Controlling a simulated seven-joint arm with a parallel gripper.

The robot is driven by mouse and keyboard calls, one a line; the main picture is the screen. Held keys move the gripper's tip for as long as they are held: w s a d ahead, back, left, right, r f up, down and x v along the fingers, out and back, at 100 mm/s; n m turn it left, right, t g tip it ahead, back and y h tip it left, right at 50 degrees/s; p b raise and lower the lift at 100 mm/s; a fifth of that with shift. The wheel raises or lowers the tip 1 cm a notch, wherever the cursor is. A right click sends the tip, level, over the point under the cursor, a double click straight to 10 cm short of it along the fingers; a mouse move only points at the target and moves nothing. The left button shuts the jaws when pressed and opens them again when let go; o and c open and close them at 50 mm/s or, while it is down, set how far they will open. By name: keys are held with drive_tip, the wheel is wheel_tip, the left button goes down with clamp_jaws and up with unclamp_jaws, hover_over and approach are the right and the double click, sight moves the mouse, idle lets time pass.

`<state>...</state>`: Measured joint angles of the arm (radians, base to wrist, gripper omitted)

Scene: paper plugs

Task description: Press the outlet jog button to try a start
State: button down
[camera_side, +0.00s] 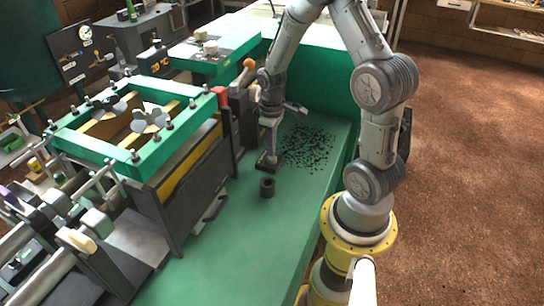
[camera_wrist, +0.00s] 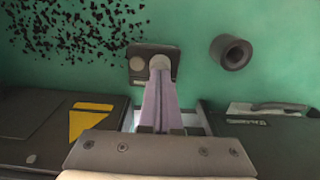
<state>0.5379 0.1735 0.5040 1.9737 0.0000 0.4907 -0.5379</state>
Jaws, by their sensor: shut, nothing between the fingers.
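A small dark box (camera_wrist: 148,50) sits on the green surface in the wrist view, with a pale round button (camera_wrist: 137,63) on its left part. The box also shows in the side view (camera_side: 264,165). My gripper (camera_wrist: 160,63) is shut and empty. Its fingertips are over the right part of the box, to the right of the visible button, and hide what lies beneath them. In the side view my gripper (camera_side: 273,151) points down at the box. I cannot tell whether the tips touch it. No label is readable on the box.
A dark hollow cylinder (camera_side: 267,187) stands near the box and also shows in the wrist view (camera_wrist: 231,52). Black bits (camera_side: 308,147) are scattered beside the box. A green-framed machine (camera_side: 130,160) stands to the left. The front green surface (camera_side: 235,245) is clear.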

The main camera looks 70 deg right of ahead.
drive_tip(key=shift+r, duration=0.35)
drive_tip(key=shift+r, duration=1.5)
